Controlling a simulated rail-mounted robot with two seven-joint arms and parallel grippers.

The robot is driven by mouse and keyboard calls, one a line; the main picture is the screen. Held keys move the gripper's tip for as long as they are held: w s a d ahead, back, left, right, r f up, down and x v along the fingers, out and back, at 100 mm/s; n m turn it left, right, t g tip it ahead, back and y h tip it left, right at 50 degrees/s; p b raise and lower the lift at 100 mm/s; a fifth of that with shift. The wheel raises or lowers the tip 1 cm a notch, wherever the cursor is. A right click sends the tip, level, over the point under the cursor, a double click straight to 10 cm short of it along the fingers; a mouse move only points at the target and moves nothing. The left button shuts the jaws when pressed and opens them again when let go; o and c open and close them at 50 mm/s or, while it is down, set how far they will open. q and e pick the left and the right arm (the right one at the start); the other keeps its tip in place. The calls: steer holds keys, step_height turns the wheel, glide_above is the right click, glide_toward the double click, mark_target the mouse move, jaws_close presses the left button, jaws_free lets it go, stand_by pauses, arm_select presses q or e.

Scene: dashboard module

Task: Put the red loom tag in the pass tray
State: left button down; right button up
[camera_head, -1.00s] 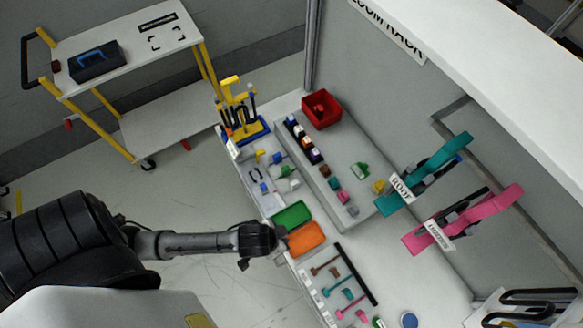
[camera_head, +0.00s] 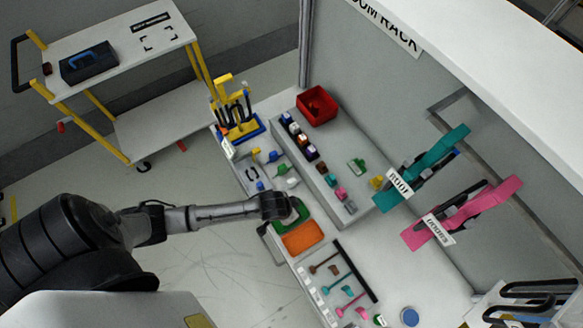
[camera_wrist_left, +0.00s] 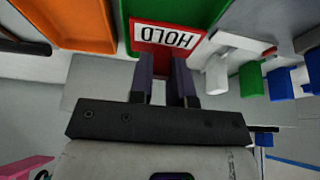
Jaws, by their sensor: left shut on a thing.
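The red loom tag (camera_wrist_left: 166,36), with a white label reading HOLD, is between the fingers of my left gripper (camera_wrist_left: 164,62) in the left wrist view. The gripper is shut on it. The green tray (camera_wrist_left: 124,32) is just beyond the tag; whether the tag touches it I cannot tell. In the head view my left gripper (camera_head: 287,211) is over the near left part of the green tray (camera_head: 306,214), and the tag is hidden there. My right gripper is not in view.
An orange tray (camera_head: 303,237) lies right beside the green one. Small coloured connectors (camera_head: 283,169) lie beyond it on the bench. A raised shelf with a red bin (camera_head: 318,106) runs behind. Teal (camera_head: 430,166) and pink (camera_head: 465,214) holders jut out at right.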

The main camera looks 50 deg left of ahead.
arm_select(q)
steer(key=shift+f, duration=1.2)
steer(key=shift+f, duration=0.2)
steer(key=c, duration=1.1)
jaws_free()
